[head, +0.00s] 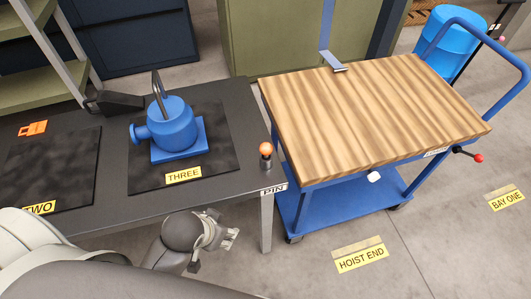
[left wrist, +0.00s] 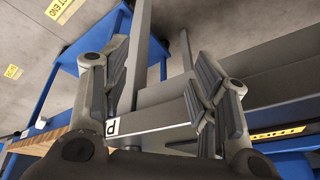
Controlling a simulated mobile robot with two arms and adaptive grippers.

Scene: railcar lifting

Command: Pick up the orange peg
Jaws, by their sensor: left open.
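The orange peg (head: 266,153) stands upright at the right front corner of the dark table, above the PIN label. It has an orange ball top and a grey lower part. My left gripper (head: 226,238) is in front of the table edge, below and left of the peg in the head view, apart from it. In the left wrist view my left gripper (left wrist: 165,95) is open with nothing between its fingers. That view shows the table edge and part of the PIN label (left wrist: 120,127), but I do not see the peg there. My right gripper is not in view.
A blue pump-like part (head: 172,130) with a metal loop stands on a black mat marked THREE. A blue cart with a wooden top (head: 370,105) stands close right of the table. Floor in front is clear.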

